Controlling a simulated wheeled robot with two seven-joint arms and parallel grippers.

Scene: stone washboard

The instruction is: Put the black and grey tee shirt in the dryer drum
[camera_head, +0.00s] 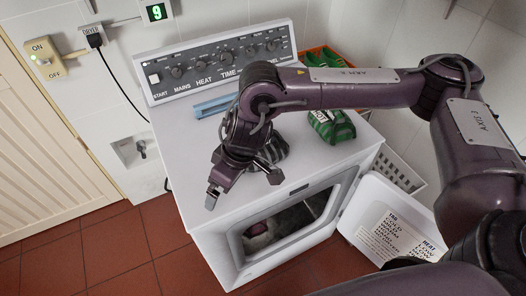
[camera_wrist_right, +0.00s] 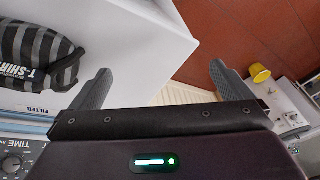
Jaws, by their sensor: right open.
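The black and grey striped tee shirt (camera_head: 277,148) lies rolled in a bundle on the white dryer top, partly hidden behind my right gripper in the head view. The right wrist view shows the bundle (camera_wrist_right: 35,45) at the left, with a T-SHIRT label. My right gripper (camera_head: 243,187) is open and empty above the dryer's front left part, apart from the shirt; its two spread fingers (camera_wrist_right: 158,82) show in the wrist view. The dryer drum opening (camera_head: 290,222) is in the front face, with something dark and pinkish inside. My left gripper is not in view.
The dryer door (camera_head: 388,222) stands open to the right. A green and black striped bundle (camera_head: 331,126) and a blue object (camera_head: 214,105) are on the dryer top. An orange crate (camera_head: 322,58) and a white basket (camera_head: 398,171) stand behind and right. A yellow cup (camera_wrist_right: 260,73) is off the dryer.

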